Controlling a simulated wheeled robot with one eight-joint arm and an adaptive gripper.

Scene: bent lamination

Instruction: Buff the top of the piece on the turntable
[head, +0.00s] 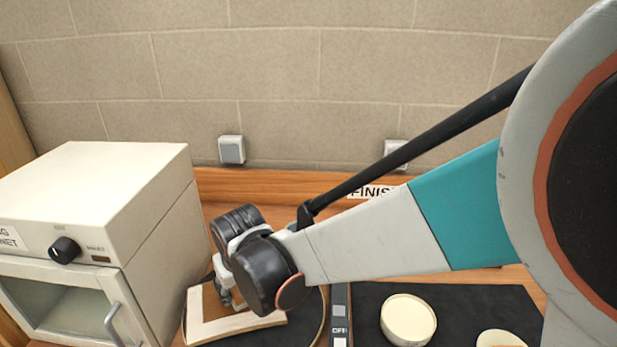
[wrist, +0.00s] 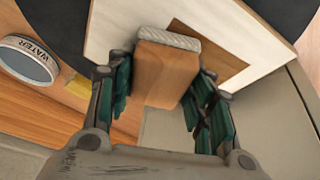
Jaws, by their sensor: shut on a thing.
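The piece (head: 215,328) is a pale panel with a brown patch, and it also shows in the wrist view (wrist: 265,60). It lies on the dark turntable (head: 311,318), whose black top also shows in the wrist view (wrist: 52,22). My gripper (wrist: 160,92) is shut on a wooden block (wrist: 165,78) with a grey, fibrous pad (wrist: 168,38) at its far end. The pad overlaps the piece near the brown patch; I cannot tell whether it touches. In the head view my wrist hides most of the block and part of the piece.
A cream cabinet (head: 110,215) with a glass door stands close on the left. A switch box (head: 341,318) marked OFF is right of the turntable. Pale round tubs (head: 408,315) stand on a black mat at right. A WATER container (wrist: 30,58) shows in the wrist view.

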